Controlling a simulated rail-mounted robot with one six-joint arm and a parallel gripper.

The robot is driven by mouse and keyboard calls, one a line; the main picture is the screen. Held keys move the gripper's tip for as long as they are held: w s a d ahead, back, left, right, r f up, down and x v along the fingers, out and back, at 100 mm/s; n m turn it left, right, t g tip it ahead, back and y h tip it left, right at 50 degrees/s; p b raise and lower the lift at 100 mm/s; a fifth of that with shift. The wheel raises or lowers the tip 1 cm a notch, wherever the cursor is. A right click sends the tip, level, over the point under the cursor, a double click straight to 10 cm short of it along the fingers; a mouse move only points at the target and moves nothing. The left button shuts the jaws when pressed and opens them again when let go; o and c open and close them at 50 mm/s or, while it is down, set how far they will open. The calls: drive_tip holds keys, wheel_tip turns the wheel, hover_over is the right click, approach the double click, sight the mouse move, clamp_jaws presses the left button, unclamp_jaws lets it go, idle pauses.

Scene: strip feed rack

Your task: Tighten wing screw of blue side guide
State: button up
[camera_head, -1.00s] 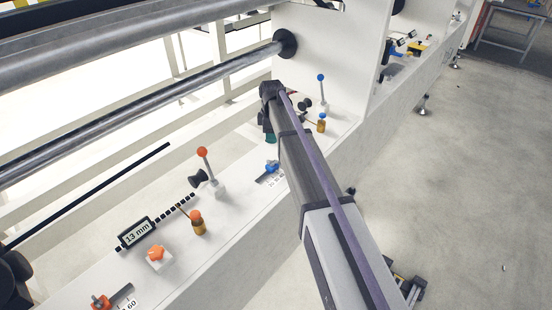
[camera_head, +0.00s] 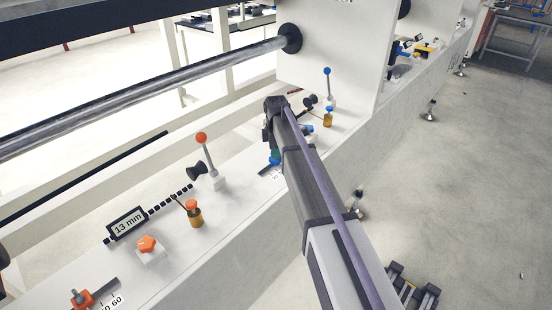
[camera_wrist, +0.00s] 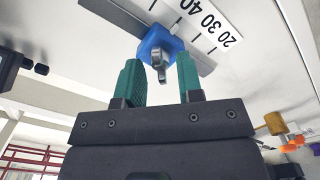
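The blue side guide (camera_wrist: 155,40) sits on a grey rail beside a white numbered scale in the wrist view. Its metal wing screw (camera_wrist: 161,72) points towards my gripper (camera_wrist: 160,60). My two green fingers are apart, one on each side of the wing screw, with a visible gap; I cannot tell whether either touches the guide. In the head view my gripper (camera_head: 275,156) is low over the white machine beam, and the guide is largely hidden there by my gripper and arm.
On the beam (camera_head: 232,200) stand an orange-knobbed lever (camera_head: 201,139), an orange knob (camera_head: 147,243), a 13 mm display (camera_head: 127,228) and an orange guide (camera_head: 82,298). A blue-knobbed lever (camera_head: 327,72) stands beyond my gripper. Open floor lies to the right.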

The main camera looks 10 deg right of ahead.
drive_tip(key=shift+r, duration=0.1)
clamp_jaws()
drive_tip(key=shift+m, duration=0.4)
drive_tip(key=m, duration=0.3)
drive_tip(key=shift+m, duration=0.4)
drive_tip(key=m, duration=0.4)
drive_tip(key=shift+m, duration=0.3)
idle(0.4)
